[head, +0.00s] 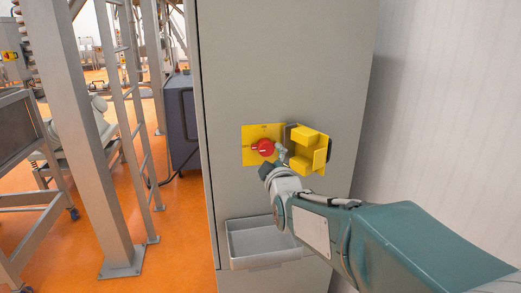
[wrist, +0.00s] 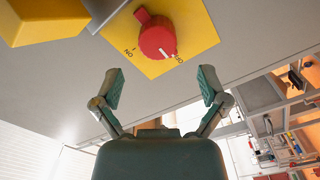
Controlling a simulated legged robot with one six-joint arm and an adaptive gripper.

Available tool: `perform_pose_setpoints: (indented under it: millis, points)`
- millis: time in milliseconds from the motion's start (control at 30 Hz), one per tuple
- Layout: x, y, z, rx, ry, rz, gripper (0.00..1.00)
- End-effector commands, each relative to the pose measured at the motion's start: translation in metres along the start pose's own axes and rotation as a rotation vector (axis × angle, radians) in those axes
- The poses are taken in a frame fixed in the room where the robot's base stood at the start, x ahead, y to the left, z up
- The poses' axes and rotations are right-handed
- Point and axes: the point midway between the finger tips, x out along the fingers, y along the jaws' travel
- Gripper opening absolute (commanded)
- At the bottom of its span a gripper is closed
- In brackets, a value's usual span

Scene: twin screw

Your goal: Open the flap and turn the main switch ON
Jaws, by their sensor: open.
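The red rotary main switch (head: 264,147) sits on a yellow plate (head: 250,132) on the front of a grey cabinet. The yellow flap (head: 308,149) stands swung open to the right of the plate, and the knob is uncovered. In the head view my gripper (head: 279,158) is just right of and below the knob.
The grey cabinet (head: 280,60) has a grey tray (head: 262,255) fixed low on its front, below my wrist. The open flap juts out close to my gripper on the right. A pale wall (head: 440,100) stands to the right; metal frames (head: 90,150) stand on the orange floor at left.

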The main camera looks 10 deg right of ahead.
Motion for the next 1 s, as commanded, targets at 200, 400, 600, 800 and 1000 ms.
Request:
perform_pose_setpoints:
  millis: [200,400,600,800,1000]
  points:
    - [0.036,-0.001,0.001,0.001,-0.001,-0.001,0.93]
    - [0.055,0.0,0.0,0.001,-0.001,-0.001,0.93]
    - [0.058,0.0,0.0,0.001,-0.001,-0.001,0.93]
    - [0.058,0.0,0.0,0.001,-0.001,-0.001,0.57]
    - [0.058,-0.001,0.0,0.001,-0.001,-0.002,0.11]
